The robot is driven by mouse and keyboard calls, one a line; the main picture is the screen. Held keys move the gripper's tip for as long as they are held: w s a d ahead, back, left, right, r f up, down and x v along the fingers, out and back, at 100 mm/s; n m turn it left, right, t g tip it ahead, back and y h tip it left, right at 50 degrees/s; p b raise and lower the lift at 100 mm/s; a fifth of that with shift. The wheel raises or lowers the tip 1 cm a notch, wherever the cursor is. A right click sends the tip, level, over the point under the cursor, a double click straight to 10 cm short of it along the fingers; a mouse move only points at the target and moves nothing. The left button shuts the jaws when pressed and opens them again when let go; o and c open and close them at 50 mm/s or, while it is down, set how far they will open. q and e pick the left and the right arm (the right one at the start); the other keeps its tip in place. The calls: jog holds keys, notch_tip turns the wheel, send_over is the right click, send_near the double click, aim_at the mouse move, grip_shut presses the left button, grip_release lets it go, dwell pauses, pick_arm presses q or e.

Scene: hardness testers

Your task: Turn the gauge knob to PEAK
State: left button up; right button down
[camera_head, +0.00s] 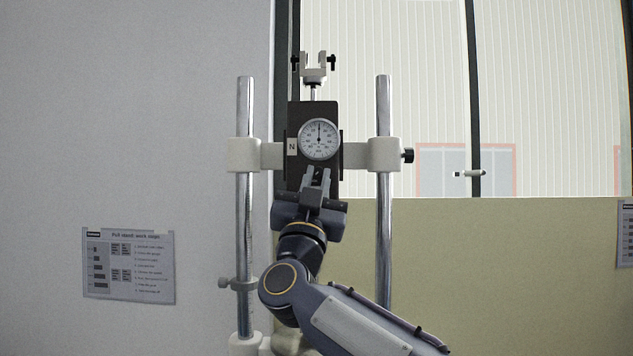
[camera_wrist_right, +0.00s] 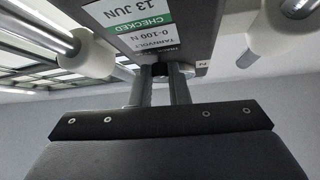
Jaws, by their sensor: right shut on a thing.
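The force gauge (camera_head: 311,112) is a dark box with a round white dial (camera_head: 319,139), mounted upright between two metal posts. My right gripper (camera_head: 317,177) is at the lower front of the gauge, below the dial. In the right wrist view its two fingers (camera_wrist_right: 160,75) are shut on a small black knob (camera_wrist_right: 159,69) on the gauge face. The fingers hide most of the knob, and its pointer and the PEAK mark cannot be read. My left gripper is not in view.
Chrome posts (camera_head: 244,200) and (camera_head: 383,230) stand on both sides, with white clamp blocks (camera_head: 384,154) holding the gauge. A forked fixture (camera_head: 313,68) sits above it. An instruction sheet (camera_head: 128,265) hangs on the left wall. The gauge bears a CHECKED label (camera_wrist_right: 148,25).

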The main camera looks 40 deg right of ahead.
jog(key=shift+n, duration=0.3)
jog(key=n+t+y, duration=0.2)
jog(key=n, duration=0.1)
jog(key=n+t+y, duration=0.2)
jog(key=n, duration=0.1)
jog(key=n+t+y, duration=0.2)
jog(key=n+y, duration=0.1)
jog(key=shift+s+d+b, duration=0.25)
jog(key=shift+b, duration=0.1)
jog(key=shift+d+n+t+y+b, duration=0.1)
jog(key=shift+n+t+y+b, duration=0.5)
jog(key=shift+n+y, duration=2.2)
jog(key=shift+s+n, duration=0.1)
jog(key=shift+n, duration=0.3)
jog(key=c, duration=1.4)
grip_release()
jog(key=shift+f, duration=0.1)
